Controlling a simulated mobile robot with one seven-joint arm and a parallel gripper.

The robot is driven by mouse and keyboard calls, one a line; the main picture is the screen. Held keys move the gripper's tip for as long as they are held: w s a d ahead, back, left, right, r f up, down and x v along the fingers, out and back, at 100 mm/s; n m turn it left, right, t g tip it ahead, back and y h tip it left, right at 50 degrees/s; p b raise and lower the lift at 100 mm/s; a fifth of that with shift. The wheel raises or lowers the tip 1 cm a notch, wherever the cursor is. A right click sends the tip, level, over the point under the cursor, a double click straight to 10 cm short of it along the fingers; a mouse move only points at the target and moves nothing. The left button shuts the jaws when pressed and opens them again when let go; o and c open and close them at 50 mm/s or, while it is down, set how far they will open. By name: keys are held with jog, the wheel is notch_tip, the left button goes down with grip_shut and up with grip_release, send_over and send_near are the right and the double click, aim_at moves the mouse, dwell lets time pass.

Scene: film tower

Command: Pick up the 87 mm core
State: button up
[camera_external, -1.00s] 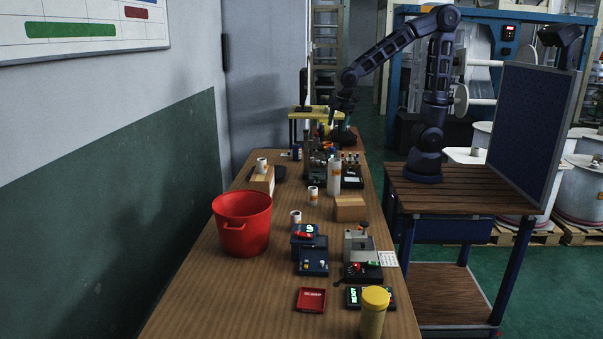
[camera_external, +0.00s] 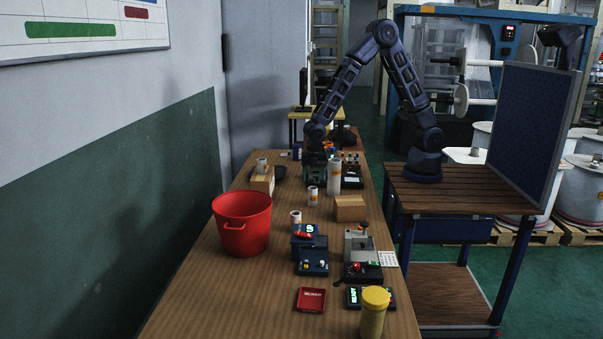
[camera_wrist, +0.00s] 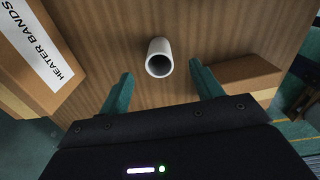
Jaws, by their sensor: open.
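In the wrist view a white hollow core (camera_wrist: 159,58) stands on the wooden table, its open end facing the camera. My gripper (camera_wrist: 161,72) is open, with one green finger on each side of the core in the picture. The core looks to be beyond the fingertips, and I see no contact. In the external view my gripper (camera_external: 314,176) is low over the far part of the table. Short labelled cores stand at mid-table (camera_external: 313,196), nearer the front (camera_external: 295,217) and on a box (camera_external: 261,165). A taller one (camera_external: 334,178) stands beside my gripper. No size marking is readable.
A box marked HEATER BANDS (camera_wrist: 38,55) lies left in the wrist view, and a cardboard box (camera_wrist: 240,80) lies right.

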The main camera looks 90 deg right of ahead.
aim_at(313, 198)
jog(key=shift+a+f, duration=0.15)
jog(key=shift+f, duration=3)
jog(key=shift+w+a+f, duration=0.1)
jog(key=shift+a+f, duration=0.1)
jog(key=shift+f, duration=1.1)
jog(key=shift+w+a+f, duration=0.1)
jog(key=shift+a+f, duration=0.05)
jog(key=shift+f, duration=1.15)
jog(key=c, duration=1.1)
jog(key=shift+o, duration=0.2)
jog(key=shift+r, duration=0.15)
